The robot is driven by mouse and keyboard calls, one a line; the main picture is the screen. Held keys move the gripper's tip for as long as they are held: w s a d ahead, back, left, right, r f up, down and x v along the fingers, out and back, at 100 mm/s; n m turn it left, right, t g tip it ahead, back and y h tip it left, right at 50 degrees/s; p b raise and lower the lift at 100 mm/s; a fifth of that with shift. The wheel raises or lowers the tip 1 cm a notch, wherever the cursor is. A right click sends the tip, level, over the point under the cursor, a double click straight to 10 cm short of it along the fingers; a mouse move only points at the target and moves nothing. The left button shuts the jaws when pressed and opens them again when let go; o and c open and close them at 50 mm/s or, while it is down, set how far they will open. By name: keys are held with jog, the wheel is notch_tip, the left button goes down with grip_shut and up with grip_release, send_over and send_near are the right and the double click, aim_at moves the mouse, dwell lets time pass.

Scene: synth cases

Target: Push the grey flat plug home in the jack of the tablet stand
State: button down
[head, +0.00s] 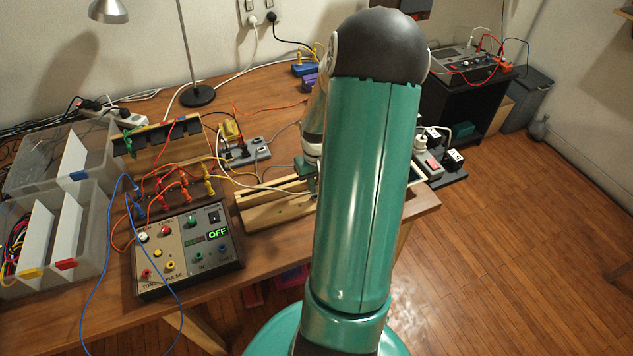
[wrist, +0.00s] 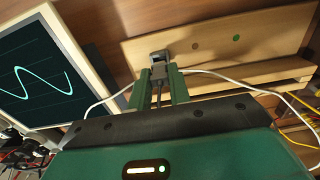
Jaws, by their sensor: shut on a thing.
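In the wrist view my gripper (wrist: 159,84) is shut on the grey flat plug (wrist: 158,74), whose dark body sits between the two green fingers. The plug's front end points at a small dark grey block (wrist: 160,56) on the wooden tablet stand (wrist: 205,50), which looks like the jack. Plug and block touch or nearly touch; I cannot tell how deep the plug sits. In the head view the stand (head: 272,210) lies at the table's right part, and my arm hides much of it. My gripper (head: 306,172) shows only in part there.
A screen with a wave trace (wrist: 42,78) stands left in the wrist view. A white cable (wrist: 222,80) runs past the fingers. In the head view a control box reading OFF (head: 190,250), clear bins (head: 55,215) and a grey socket block (head: 243,152) crowd the table.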

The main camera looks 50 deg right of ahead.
jog(key=shift+f, duration=1)
jog(key=c, duration=1.2)
grip_release()
jog(key=shift+c, duration=0.2)
notch_tip(320, 180, up, 14)
jog(key=shift+f, duration=0.1)
jog(key=w+a+r+n+t+h, duration=0.1)
jog(key=w+a+r, duration=0.1)
jog(key=a+r, duration=0.5)
jog(key=w+a+r+n+t+h, duration=0.1)
jog(key=w+a+r+n, duration=0.15)
jog(key=a, duration=0.75)
jog(key=s+a+r+n+t+y, duration=0.1)
jog(key=s+a+r, duration=0.2)
jog(key=a, duration=0.6)
jog(key=s+a+r+n+t+y, duration=0.1)
jog(key=s+a+r, duration=0.3)
jog(key=a, duration=0.6)
jog(key=shift+s+n+t, duration=0.2)
jog(key=shift+n+t, duration=0.15)
jog(key=shift+t, duration=0.45)
